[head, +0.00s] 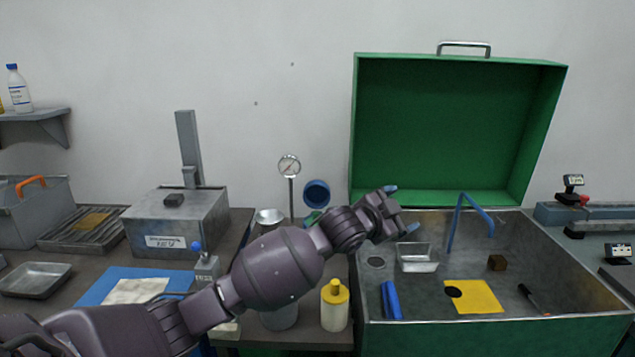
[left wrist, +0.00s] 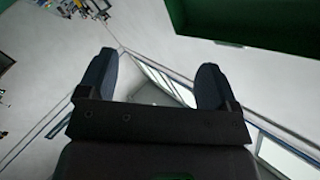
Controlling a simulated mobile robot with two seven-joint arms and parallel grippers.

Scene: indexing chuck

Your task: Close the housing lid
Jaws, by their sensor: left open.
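The green housing lid (head: 455,130) stands open and upright at the back of the housing in the head view. A metal handle (head: 464,44) sits on its top edge. The green housing (head: 500,335) below is an open grey-lined basin. My left gripper (head: 401,208) is open and empty, in front of the lid's lower left part and above the housing's left side. In the left wrist view its two fingers (left wrist: 155,78) are spread with nothing between them, and part of the green lid (left wrist: 240,18) shows at the top right. My right gripper is not in view.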

